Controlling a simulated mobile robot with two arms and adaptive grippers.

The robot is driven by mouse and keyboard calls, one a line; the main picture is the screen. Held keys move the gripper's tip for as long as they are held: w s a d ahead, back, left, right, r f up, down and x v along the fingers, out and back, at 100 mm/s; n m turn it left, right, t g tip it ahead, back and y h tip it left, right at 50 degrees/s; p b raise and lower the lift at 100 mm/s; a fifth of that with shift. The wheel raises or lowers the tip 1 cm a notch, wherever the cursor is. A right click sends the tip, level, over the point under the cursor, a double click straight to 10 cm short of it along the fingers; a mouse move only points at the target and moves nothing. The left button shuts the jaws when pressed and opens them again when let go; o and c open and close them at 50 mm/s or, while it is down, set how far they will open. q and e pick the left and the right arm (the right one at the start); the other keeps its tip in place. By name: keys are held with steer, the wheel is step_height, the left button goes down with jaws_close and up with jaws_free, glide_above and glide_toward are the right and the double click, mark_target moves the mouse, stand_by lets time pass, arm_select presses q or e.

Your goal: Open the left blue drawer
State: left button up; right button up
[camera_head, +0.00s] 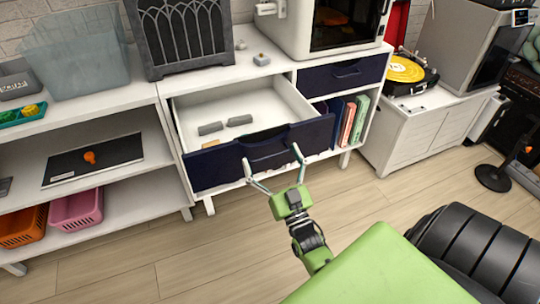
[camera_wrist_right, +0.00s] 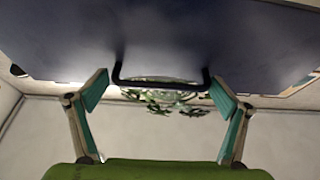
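The left blue drawer (camera_head: 215,168) is pulled well out of the white cabinet, and its white inside shows from above. Two grey blocks (camera_head: 210,128) and a tan piece (camera_head: 211,143) lie in it. My right gripper (camera_head: 273,158) is at the drawer's front, its green fingers spread apart. In the right wrist view the dark handle (camera_wrist_right: 165,84) hangs between the two open fingertips (camera_wrist_right: 158,84), with a gap on each side. My left gripper is not in view.
A second blue drawer (camera_head: 345,74) at the right is shut, above books (camera_head: 352,120) on a shelf. A printer-like machine (camera_head: 325,25) and a dark arched panel (camera_head: 185,38) stand on the cabinet top. The wooden floor (camera_head: 150,265) in front is clear.

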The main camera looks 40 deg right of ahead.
steer(key=v, duration=1.2)
stand_by(0.5)
